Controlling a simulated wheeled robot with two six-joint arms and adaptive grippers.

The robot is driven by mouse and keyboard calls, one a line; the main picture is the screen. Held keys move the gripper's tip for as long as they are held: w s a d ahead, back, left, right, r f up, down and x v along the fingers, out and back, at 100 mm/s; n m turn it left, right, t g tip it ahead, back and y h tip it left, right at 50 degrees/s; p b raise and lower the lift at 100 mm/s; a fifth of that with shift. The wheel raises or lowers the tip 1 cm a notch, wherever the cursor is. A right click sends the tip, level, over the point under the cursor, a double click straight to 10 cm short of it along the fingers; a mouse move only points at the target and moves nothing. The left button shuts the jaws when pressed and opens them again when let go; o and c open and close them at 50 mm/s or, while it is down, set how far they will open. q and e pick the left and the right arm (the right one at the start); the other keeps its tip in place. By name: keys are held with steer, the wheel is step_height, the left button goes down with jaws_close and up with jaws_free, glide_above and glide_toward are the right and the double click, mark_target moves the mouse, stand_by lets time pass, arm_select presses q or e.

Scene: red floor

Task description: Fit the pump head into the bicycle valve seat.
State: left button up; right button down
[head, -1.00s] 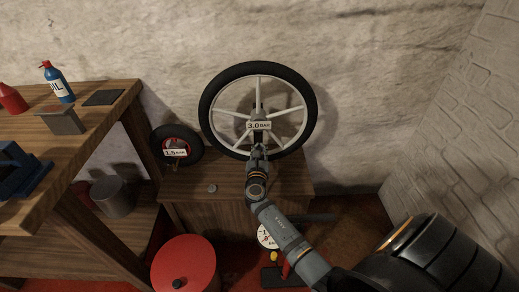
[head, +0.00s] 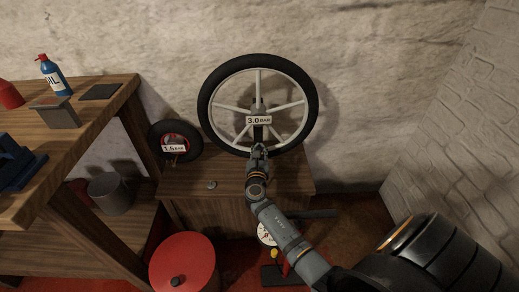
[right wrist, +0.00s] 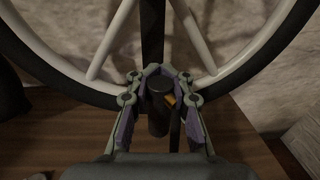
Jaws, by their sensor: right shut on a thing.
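The large bicycle wheel (head: 203,98), with a black tyre, pale spokes and a "3.0 BAR" label (head: 258,120), stands upright on a low wooden cabinet. My right gripper (head: 260,149) is in front of the wheel's lower rim. In the right wrist view, its fingers (right wrist: 160,76) are shut around a dark cylindrical pump head (right wrist: 158,112) with a small orange part beside it. The wheel's spokes and tyre show just behind it. I cannot make out the valve seat or whether the pump head touches it. My left gripper is out of view.
A small wheel (head: 153,143) labelled "1.5 BAR" stands at the left of the cabinet (head: 205,210). The floor pump with its gauge (head: 266,235) and a red drum (head: 183,265) are below. A workbench (head: 95,125) with a blue oil can (head: 54,75) is at left.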

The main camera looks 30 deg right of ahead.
steer(key=shift+s+f, duration=0.1)
steer(key=shift+f, duration=0.2)
steer(key=c, duration=1.1)
jaws_free()
steer(key=shift+f, duration=0.1)
steer(key=shift+s+a+f, duration=0.15)
steer(key=shift+s+a, duration=0.2)
steer(key=shift+s, duration=0.1)
steer(key=v, duration=0.6)
steer(key=shift+s+a+r, duration=0.25)
steer(key=shift+s+r, duration=0.05)
steer(key=shift+r, duration=0.15)
